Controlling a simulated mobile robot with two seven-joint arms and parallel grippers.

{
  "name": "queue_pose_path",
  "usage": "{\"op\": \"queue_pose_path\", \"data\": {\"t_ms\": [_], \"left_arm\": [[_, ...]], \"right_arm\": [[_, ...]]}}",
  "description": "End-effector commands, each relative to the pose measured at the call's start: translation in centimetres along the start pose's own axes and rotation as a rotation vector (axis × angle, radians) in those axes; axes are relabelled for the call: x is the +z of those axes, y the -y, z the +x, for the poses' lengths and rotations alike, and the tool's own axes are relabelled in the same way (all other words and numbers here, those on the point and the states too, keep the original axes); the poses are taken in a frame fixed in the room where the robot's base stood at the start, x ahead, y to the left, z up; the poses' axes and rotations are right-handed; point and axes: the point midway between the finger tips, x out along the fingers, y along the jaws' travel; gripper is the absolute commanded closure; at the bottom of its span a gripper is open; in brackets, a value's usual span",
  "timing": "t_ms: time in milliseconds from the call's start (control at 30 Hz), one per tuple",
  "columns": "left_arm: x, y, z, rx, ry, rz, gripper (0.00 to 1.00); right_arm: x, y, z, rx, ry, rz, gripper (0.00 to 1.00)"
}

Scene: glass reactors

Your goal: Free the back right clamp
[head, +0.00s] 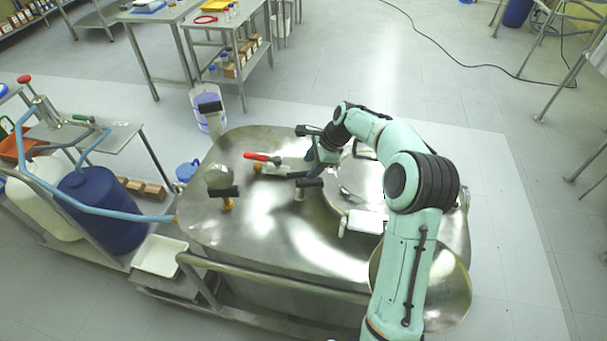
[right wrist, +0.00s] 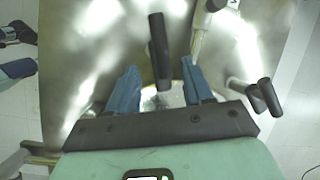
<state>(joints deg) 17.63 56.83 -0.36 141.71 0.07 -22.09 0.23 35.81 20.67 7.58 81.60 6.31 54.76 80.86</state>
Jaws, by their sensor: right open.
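My right gripper (head: 318,158) is over the steel reactor top, at the back edge of the round lid (head: 343,192). In the right wrist view its two blue fingers (right wrist: 160,85) are apart. A black bar handle (right wrist: 158,52) shows between and just beyond them; I cannot tell whether they touch it. A second pair of black handles (right wrist: 265,97) on a metal stem is to the right of the fingers. In the head view a black T-handle (head: 309,183) stands at the lid's left edge. My arm hides the lid's right side, so I cannot tell the back right clamp for certain. My left gripper is not in view.
A steel rail (head: 270,272) runs along the front. A cart with a blue drum (head: 100,205) stands left.

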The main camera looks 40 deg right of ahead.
Motion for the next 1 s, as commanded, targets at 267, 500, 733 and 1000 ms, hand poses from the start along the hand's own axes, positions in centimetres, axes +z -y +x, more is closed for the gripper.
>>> {"op": "queue_pose_path", "data": {"t_ms": [267, 500, 733, 1000], "left_arm": [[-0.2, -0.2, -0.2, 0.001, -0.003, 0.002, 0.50], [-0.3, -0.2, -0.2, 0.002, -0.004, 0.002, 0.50], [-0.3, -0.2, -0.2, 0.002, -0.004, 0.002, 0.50], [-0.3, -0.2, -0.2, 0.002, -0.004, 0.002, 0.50]], "right_arm": [[0.0, 0.0, 5.0, 0.001, 0.001, 0.001, 0.49], [0.0, 0.1, 6.4, -0.001, 0.000, 0.000, 0.49], [0.0, 0.0, 6.5, -0.001, 0.000, 0.000, 0.49], [0.0, 0.1, 6.4, -0.005, 0.000, -0.001, 1.00]]}}
